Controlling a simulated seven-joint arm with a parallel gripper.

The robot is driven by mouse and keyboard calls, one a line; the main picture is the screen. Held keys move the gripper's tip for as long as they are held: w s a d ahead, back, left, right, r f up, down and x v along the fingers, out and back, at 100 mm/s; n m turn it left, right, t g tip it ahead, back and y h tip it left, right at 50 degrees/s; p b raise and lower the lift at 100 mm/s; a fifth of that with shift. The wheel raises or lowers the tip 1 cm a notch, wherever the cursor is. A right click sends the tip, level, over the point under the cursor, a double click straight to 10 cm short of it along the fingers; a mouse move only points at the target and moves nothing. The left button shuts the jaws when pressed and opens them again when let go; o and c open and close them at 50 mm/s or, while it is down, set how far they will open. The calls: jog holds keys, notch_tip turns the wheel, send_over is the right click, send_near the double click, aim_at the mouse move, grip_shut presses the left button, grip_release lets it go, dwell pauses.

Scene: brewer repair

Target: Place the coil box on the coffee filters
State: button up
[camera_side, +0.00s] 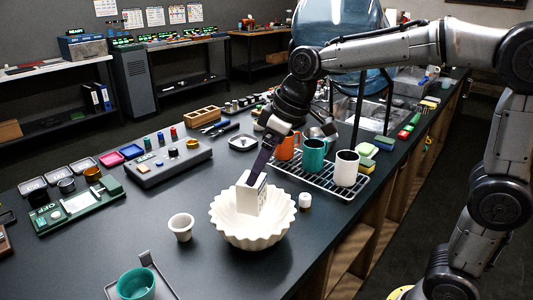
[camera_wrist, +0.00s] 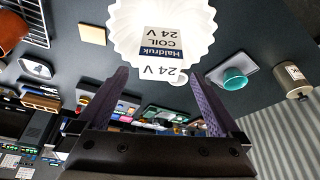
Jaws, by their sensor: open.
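The coil box (camera_side: 250,196) is a small white box. In the wrist view its label (camera_wrist: 162,42) reads "Haldruk COIL 24 V". It sits inside the coffee filters (camera_side: 226,225), a white fluted bowl-shaped stack on the dark table, and looks upright, slightly tilted. In the wrist view the filters' wavy rim (camera_wrist: 122,22) surrounds much of the box. My gripper (camera_side: 260,172) is just above the box, pointing down at it. In the wrist view its dark fingers (camera_wrist: 158,74) are spread wide, one on each side of the box's near end, with visible gaps. The box's base is hidden in the side view.
A small white cup (camera_side: 181,227) stands left of the filters and a small white jar (camera_side: 305,201) right of them. A wire rack (camera_side: 318,181) with several mugs stands behind right. A teal bowl (camera_side: 136,284) lies at the front left. The table between is clear.

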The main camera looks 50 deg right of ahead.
jog(key=s+d+f+m+h, duration=0.1)
jog(key=s+d+f+m, duration=0.1)
jog(key=s, duration=0.9)
jog(key=s+d+f+m+t, duration=0.1)
jog(key=s+d, duration=0.3)
jog(key=s, duration=0.7)
jog(key=shift+s+f+m+h, duration=0.15)
jog(key=shift+f+m+h, duration=0.25)
jog(key=shift+f+m, duration=0.25)
